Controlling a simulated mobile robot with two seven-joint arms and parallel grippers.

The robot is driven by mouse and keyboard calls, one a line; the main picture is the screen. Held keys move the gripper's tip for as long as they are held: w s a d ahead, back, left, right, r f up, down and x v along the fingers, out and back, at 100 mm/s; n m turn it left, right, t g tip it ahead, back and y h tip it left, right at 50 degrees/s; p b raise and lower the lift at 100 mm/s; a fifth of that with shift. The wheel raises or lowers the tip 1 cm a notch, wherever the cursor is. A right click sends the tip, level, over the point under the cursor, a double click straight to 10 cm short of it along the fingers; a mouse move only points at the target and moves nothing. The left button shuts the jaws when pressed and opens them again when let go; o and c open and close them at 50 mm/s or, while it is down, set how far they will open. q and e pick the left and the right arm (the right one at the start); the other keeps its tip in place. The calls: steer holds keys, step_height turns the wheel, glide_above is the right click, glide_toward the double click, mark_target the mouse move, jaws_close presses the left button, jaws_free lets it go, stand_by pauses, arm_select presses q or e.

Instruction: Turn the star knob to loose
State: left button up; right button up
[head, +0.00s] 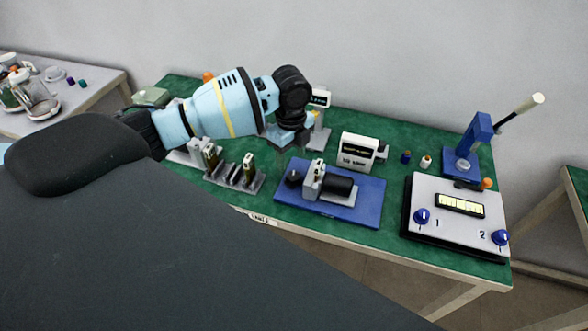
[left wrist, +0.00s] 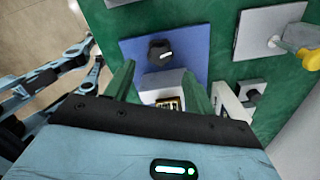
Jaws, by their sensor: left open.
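A black knob (head: 294,178), which seems to be the star knob, sits at the left end of a blue baseplate (head: 361,211). It also shows in the left wrist view (left wrist: 159,52), with a short white mark on it. A pale upright block and a black cylinder (head: 338,187) share the plate. My left gripper (head: 286,143) is open and empty above and behind the knob. In the left wrist view its two fingers (left wrist: 158,84) stand apart, and the knob shows beyond the gap, apparently untouched. The knob's setting labels are too small to read. My right gripper is not seen.
A control box (head: 443,213) with blue knobs and a blue lever press (head: 469,146) stand right. A bare green strip runs along the front.

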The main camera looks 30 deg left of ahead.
mark_target(292, 175)
arm_select(q)
step_height(292, 175, down, 8)
steer(key=shift+r, duration=0.25)
steer(key=shift+c, duration=0.2)
steer(key=c, duration=0.9)
